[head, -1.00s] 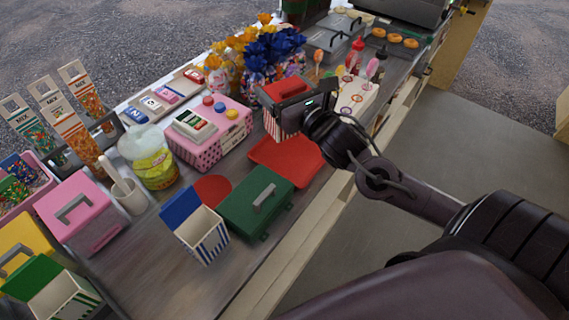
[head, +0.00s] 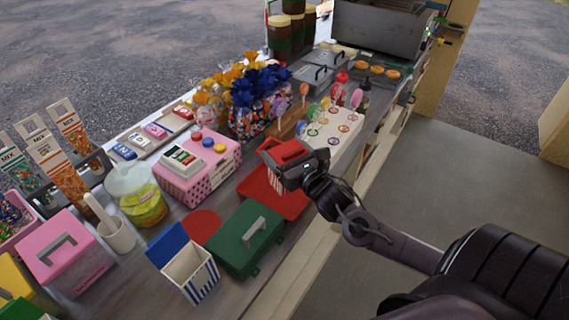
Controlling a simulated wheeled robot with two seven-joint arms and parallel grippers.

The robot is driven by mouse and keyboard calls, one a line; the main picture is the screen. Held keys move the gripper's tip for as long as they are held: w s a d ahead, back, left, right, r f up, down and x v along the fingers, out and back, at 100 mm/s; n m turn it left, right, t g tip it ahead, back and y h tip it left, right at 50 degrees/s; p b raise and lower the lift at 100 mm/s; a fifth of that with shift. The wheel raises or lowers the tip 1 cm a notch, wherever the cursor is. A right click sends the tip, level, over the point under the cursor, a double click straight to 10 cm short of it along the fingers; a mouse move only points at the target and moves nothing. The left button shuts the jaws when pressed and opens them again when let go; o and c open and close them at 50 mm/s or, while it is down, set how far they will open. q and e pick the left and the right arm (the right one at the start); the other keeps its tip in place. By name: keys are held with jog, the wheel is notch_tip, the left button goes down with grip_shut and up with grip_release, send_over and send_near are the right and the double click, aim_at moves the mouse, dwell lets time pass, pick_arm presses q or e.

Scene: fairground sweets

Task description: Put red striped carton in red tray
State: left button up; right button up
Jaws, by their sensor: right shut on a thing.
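The red striped carton (head: 274,182) has a red lid and red-and-white striped sides. My right gripper (head: 284,163) is shut on it near its top. The carton is at the red tray (head: 292,207), over its back left part. The gripper hides much of the carton, and I cannot tell whether its base touches the tray. The red tray lies flat on the counter, right of the green box. My left gripper is not in view.
A green box with a grey handle (head: 245,238) stands just left of the tray. A blue striped carton (head: 190,267) is further left. A pink box (head: 200,168) stands behind, and a lollipop stand (head: 335,132) is to the right. The counter's front edge is close.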

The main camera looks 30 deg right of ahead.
notch_tip(320, 180, down, 4)
jog(key=shift+f, duration=0.1)
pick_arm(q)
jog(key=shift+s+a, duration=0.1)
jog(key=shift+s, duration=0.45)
pick_arm(e)
jog(key=shift+f, duration=0.25)
jog(key=shift+f, duration=0.15)
jog(key=o, duration=1.2)
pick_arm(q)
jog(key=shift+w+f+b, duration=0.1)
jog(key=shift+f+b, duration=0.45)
pick_arm(e)
jog(key=s, duration=1.2)
jog(key=shift+r, duration=0.2)
